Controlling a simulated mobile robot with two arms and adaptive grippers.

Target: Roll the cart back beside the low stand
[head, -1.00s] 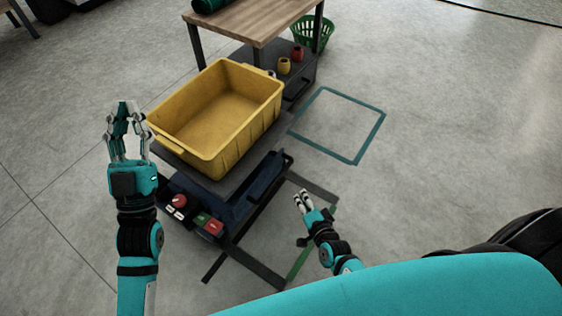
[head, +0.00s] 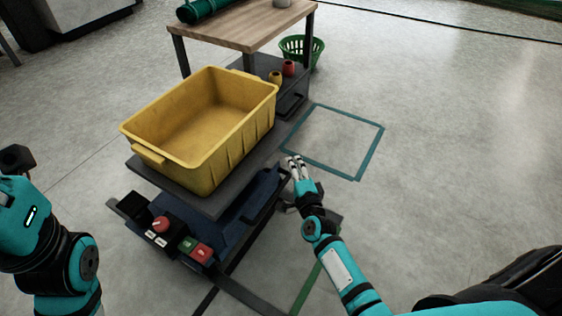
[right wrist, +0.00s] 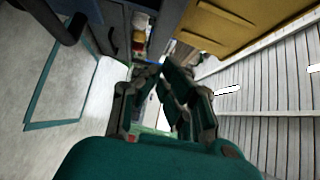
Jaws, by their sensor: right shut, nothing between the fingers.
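A dark wheeled-looking unit with a grey top (head: 228,203) and a blue body carries a yellow bin (head: 150,152); I cannot tell for sure whether it is the cart. A low dark cabinet (head: 293,92) stands under the wooden table, with a yellow and a red cup on top; it may be the low stand. My right gripper (head: 294,163) is shut and empty, close beside the grey top's right edge; I cannot tell whether it touches. Its fingers (right wrist: 165,85) show in the right wrist view, with the yellow bin (right wrist: 245,22) above. My left arm is at the left edge, its fingers out of frame.
A control box (head: 180,240) with red and green buttons is at the unit's near end. A wooden table (head: 235,28) stands behind, with a green basket (head: 302,52) beside it. A teal floor outline (head: 357,178) encloses empty floor. Open floor lies to the right.

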